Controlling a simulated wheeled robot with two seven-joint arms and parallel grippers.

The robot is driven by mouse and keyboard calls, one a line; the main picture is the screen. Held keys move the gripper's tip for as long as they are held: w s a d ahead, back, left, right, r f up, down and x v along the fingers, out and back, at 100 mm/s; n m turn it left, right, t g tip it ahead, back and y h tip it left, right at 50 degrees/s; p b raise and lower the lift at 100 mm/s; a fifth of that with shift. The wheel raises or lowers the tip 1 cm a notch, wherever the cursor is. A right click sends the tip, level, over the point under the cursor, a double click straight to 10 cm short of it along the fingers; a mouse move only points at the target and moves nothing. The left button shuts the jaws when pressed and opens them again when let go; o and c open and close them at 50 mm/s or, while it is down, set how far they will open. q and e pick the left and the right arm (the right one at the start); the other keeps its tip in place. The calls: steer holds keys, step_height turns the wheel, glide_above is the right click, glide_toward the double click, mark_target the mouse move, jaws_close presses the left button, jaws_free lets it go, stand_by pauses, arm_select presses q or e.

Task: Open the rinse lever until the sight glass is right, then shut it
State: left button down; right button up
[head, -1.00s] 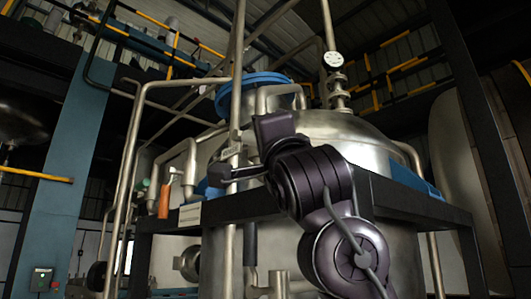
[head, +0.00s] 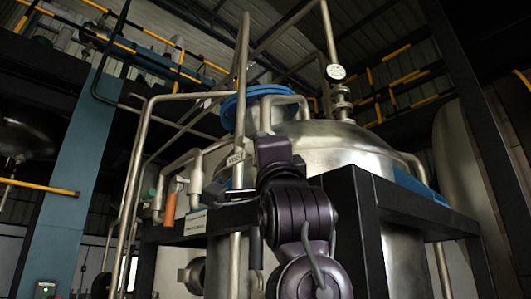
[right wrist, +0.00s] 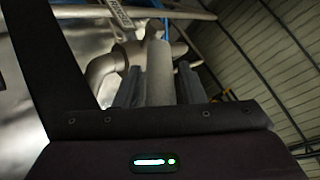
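An orange upright handle (head: 170,208), possibly the rinse lever, stands among the pipes left of the tank in the head view. I cannot tell for certain which part is the lever. No sight glass can be made out clearly. My right gripper (head: 222,194) is beside the tagged vertical pipe (head: 237,130), right of the orange handle; its tips are dark and hard to separate there. In the right wrist view, the gripper (right wrist: 160,90) has its fingers apart, with a grey pipe (right wrist: 159,70) showing between them. I cannot tell whether they touch it. My left gripper is out of view.
A dark frame (head: 350,200) surrounds the steel tank (head: 345,145). A blue flange (head: 262,95) and a dial gauge (head: 335,71) are above. Several pipes crowd the left side.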

steer(key=shift+o, duration=0.8)
steer(key=shift+w, duration=0.1)
steer(key=a+b+v, duration=0.1)
steer(key=b+v, duration=0.4)
steer(key=v, duration=0.2)
steer(key=shift+s+d+f, duration=0.3)
steer(key=shift+d+f, duration=0.05)
steer(key=shift+d, duration=0.15)
